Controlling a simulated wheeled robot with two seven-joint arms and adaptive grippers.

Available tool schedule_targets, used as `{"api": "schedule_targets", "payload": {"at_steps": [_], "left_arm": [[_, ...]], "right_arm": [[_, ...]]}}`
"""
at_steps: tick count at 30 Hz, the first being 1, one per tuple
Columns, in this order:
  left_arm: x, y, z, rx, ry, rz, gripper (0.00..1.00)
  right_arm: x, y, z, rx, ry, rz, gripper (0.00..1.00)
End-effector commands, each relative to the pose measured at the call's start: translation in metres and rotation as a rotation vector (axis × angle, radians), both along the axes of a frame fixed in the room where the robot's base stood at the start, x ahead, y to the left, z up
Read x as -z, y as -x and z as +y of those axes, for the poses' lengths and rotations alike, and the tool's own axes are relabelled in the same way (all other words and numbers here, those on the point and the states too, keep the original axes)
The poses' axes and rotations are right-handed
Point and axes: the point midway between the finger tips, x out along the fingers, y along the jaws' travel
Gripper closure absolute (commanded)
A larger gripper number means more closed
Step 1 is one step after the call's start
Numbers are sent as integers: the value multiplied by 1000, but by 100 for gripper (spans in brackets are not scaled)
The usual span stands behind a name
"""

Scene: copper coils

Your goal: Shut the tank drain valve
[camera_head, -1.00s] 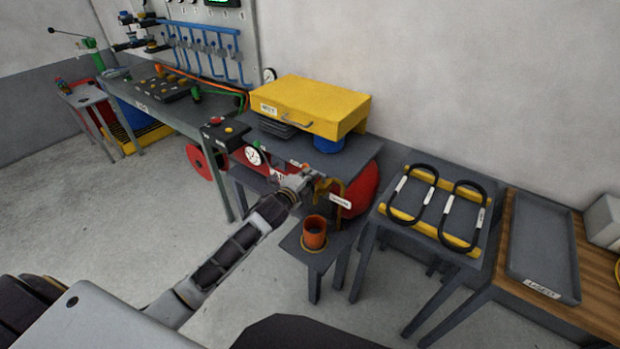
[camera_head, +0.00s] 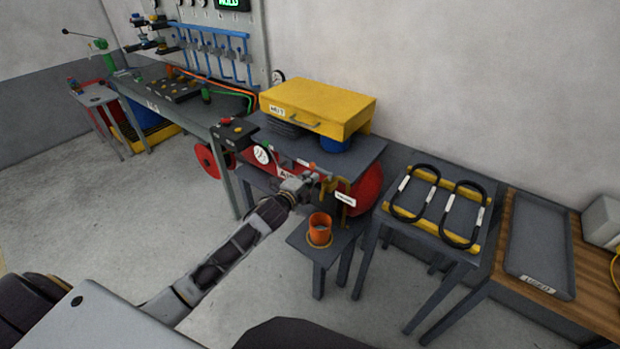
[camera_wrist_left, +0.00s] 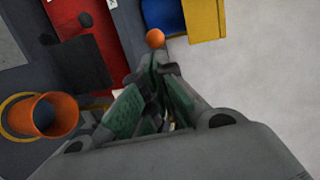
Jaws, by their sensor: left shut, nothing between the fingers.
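The red tank (camera_head: 367,190) lies under the dark table, with a pressure gauge (camera_head: 262,154) at its left. A brass-coloured pipe or valve part (camera_head: 346,211) is at its front right, beside a white label (camera_head: 345,199) too small to read. I cannot tell the valve's setting. My left gripper (camera_head: 314,181) is at the tank's front, just left of the brass part. In the left wrist view the gripper (camera_wrist_left: 155,73) is shut and empty, with an orange ball (camera_wrist_left: 155,38) just beyond its fingertips. Contact is not clear. My right gripper is out of view.
An orange cup (camera_head: 320,228) stands on a low stand (camera_head: 325,252) just below the gripper; it also shows in the left wrist view (camera_wrist_left: 42,116). A yellow case (camera_head: 318,106) is on the table above. A rack with black loops (camera_head: 437,207) stands right.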

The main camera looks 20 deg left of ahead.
Motion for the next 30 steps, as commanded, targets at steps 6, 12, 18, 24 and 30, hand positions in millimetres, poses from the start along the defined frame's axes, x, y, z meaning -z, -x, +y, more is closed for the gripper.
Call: {"api": "schedule_targets", "payload": {"at_steps": [6, 12, 18, 24, 30], "left_arm": [[0, 9, 2, 0, -1, 1, 100], [-3, 19, 5, 0, -1, 1, 100], [-5, 33, 9, 0, -1, 1, 100], [-9, 48, 13, 0, -1, 1, 100], [-12, 63, 17, 0, -1, 1, 100]], "right_arm": [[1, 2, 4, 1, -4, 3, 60], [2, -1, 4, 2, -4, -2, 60], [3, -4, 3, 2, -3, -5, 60], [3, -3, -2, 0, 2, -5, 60], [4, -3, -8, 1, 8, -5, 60]]}}
